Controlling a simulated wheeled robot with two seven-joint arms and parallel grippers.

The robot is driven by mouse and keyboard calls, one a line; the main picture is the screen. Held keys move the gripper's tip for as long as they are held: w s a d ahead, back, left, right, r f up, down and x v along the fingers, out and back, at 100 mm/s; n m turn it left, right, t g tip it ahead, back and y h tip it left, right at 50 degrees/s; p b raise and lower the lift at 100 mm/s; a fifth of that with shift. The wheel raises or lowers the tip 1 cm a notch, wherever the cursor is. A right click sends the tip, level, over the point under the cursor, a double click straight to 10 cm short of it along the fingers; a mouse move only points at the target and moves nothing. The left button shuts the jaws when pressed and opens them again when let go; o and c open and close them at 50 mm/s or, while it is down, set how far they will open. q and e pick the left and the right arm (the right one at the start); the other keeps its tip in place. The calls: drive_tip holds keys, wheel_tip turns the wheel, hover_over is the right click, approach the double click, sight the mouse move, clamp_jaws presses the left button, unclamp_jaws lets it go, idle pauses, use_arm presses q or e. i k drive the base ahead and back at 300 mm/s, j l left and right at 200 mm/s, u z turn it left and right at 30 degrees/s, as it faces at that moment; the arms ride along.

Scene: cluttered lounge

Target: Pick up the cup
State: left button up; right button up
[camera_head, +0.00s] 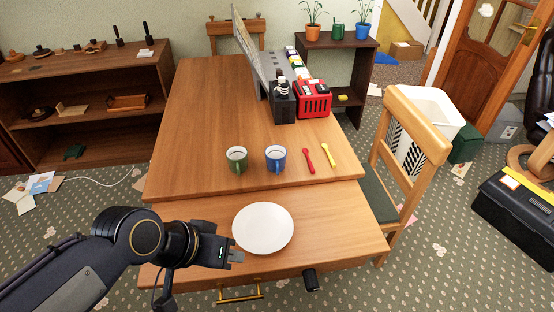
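Two cups stand upright on the wooden table, side by side: a green cup (237,166) and a blue cup (276,165) to its right. Both have light insides, and nothing holds either one. My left gripper (237,256) is over the near left part of the table, beside the lower left of a white plate. It is well nearer to me than both cups and apart from them. Its fingers are small and dark, and their opening cannot be made out.
The white plate (263,228) lies between my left gripper and the cups. A red spoon (309,162) and a yellow spoon (328,154) lie right of the cups. A red toaster (314,103) and black holder (282,105) stand behind. A chair (412,150) is at the right.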

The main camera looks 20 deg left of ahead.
sight(276, 155)
drive_tip(key=u, duration=1.3)
drive_tip(key=i+l+u, duration=0.1)
drive_tip(key=i+u, duration=0.25)
drive_tip(key=i, duration=0.75)
